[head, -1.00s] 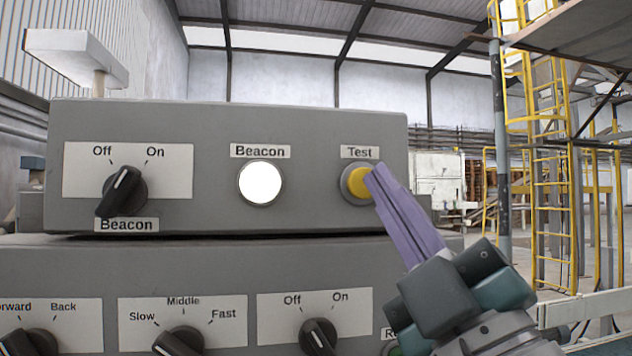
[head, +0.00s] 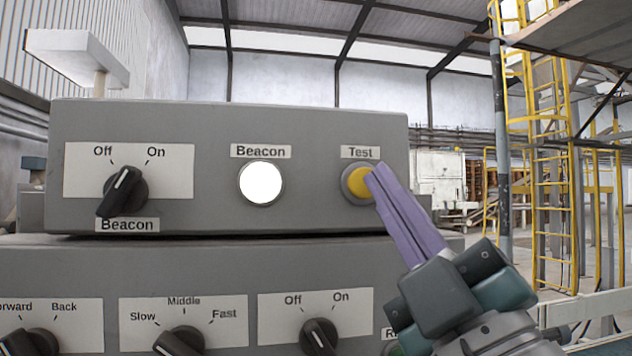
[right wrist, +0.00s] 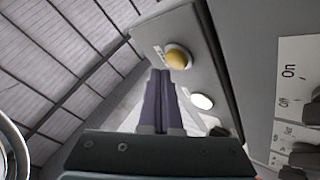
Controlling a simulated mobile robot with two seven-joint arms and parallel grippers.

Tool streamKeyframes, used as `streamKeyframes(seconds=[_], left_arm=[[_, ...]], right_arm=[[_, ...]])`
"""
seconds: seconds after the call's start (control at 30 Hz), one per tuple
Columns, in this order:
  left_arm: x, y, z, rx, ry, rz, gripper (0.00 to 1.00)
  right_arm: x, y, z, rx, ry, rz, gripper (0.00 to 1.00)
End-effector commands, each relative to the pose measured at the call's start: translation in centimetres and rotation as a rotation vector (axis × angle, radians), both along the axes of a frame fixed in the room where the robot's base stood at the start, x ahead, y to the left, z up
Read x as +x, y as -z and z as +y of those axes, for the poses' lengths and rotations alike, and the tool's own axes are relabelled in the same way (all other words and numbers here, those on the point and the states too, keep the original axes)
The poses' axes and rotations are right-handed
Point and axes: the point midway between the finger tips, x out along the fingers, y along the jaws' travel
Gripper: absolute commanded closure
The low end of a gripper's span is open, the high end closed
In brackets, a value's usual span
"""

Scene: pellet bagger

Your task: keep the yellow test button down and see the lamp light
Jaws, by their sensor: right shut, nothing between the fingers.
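The yellow test button (head: 358,182) sits in a grey ring under the "Test" label on the upper grey box. It also shows in the right wrist view (right wrist: 177,59). The round Beacon lamp (head: 261,184) is bright, even white and looks lit; it also shows white in the right wrist view (right wrist: 201,101). My right gripper (head: 374,170) is shut and empty, its purple fingertips at the button's right edge, covering a little of it. Whether they touch or press it, I cannot tell. My left gripper is out of view.
The lower box (head: 220,270) carries several more black knobs. A green button is partly hidden behind my right gripper. A yellow ladder (head: 552,170) stands far right.

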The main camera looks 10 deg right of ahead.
Motion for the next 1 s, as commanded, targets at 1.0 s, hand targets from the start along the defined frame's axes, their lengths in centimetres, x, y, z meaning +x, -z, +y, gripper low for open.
streamKeyframes(seconds=[1.0], left_arm=[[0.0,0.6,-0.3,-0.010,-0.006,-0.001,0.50]], right_arm=[[1.2,0.1,0.0,0.000,0.000,0.000,1.00]])
